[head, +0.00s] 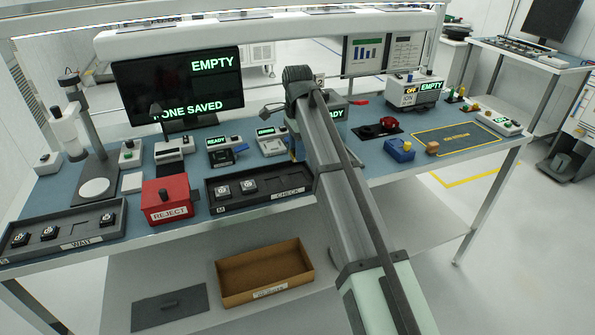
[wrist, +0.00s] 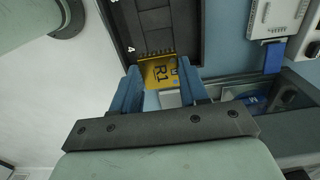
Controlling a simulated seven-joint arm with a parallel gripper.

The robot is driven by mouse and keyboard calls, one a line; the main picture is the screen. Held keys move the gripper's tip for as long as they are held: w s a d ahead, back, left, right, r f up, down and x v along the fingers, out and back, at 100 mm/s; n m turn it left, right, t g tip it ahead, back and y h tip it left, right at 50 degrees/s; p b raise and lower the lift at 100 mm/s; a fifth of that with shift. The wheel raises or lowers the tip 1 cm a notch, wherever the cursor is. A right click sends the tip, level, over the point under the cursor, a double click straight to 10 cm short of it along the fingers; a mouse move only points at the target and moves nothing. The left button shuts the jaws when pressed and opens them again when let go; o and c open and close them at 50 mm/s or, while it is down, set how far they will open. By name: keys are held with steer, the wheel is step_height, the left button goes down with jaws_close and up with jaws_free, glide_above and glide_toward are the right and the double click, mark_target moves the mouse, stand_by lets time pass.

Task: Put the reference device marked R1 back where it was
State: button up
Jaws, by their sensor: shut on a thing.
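The yellow device marked R1 (wrist: 160,72) is between the blue fingers of my gripper (wrist: 158,80) in the wrist view. My gripper is shut on it. The device's far edge lies at the near end of a black slotted tray (wrist: 195,40) with a 4 on its rim; I cannot tell if it touches the tray. In the head view my arm hides the device and most of my gripper. The CHECK tray (head: 225,206) there has two devices at its left, and its right end is near my arm.
A red REJECT box (head: 167,193) and the WAIT tray (head: 90,241) stand left of the CHECK tray. Small testers (head: 220,145) stand behind. A white unit (wrist: 278,16) lies right of the tray in the wrist view. A cardboard box (head: 265,273) sits on the lower shelf.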

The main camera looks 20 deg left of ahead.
mark_target(297, 178)
steer(key=shift+f, duration=3.7)
steer(key=shift+f, duration=0.1)
steer(key=o, duration=1)
step_height(297, 178, up, 12)
steer(key=shift+r, duration=0.15)
